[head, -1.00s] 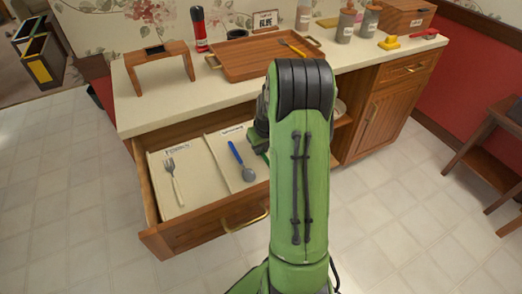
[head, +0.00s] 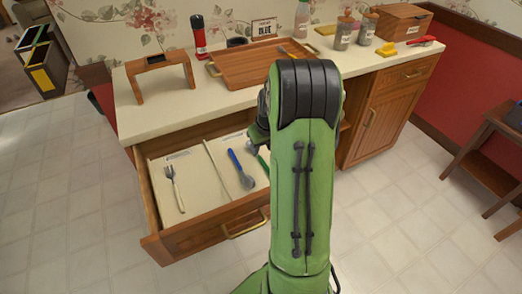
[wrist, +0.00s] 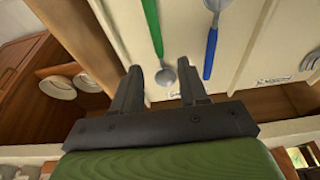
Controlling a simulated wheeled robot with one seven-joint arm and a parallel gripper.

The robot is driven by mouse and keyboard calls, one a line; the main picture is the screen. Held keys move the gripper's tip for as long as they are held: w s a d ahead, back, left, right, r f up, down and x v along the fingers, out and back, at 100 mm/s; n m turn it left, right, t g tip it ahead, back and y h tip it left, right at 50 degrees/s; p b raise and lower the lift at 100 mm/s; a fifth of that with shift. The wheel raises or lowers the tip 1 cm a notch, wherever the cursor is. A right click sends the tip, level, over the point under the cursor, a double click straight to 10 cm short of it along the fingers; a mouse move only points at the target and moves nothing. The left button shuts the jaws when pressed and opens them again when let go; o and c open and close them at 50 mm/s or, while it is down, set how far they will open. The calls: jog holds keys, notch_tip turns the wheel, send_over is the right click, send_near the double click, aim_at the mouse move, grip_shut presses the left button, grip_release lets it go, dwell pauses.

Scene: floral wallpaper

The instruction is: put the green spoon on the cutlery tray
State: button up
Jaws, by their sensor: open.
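The green spoon (wrist: 152,24) lies in the open drawer (head: 212,211), its grey bowl between my fingertips in the wrist view. Its handle also shows just left of my arm in the head view (head: 264,157). My gripper (wrist: 160,84) is open, with one finger on each side of the bowl; I cannot tell whether it touches.
A blue-handled spoon (head: 238,165) and a white-handled fork (head: 173,185) lie in the drawer. On the counter are a small wooden stand (head: 158,66), a red bottle (head: 198,36), a "BLUE" card (head: 264,27), jars (head: 343,32) and a wooden box (head: 401,20).

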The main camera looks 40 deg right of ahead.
aim_at(265, 164)
jog(key=p+v, duration=0.2)
jog(key=v, duration=0.5)
jog(key=s+a+r+n+t, duration=0.1)
jog(key=s+a+r, duration=0.1)
jog(key=a+r, duration=0.4)
jog(key=s+a+r+n, duration=0.1)
jog(key=a+r, duration=0.2)
jog(key=a, duration=0.5)
jog(key=s+a+r+n+t, duration=0.1)
jog(key=s+a+r, duration=0.1)
jog(key=s+a, duration=0.9)
jog(key=s, duration=0.3)
jog(key=shift+a+t+y, duration=0.15)
jog(key=shift+t+y, duration=0.15)
jog(key=shift+y, duration=0.1)
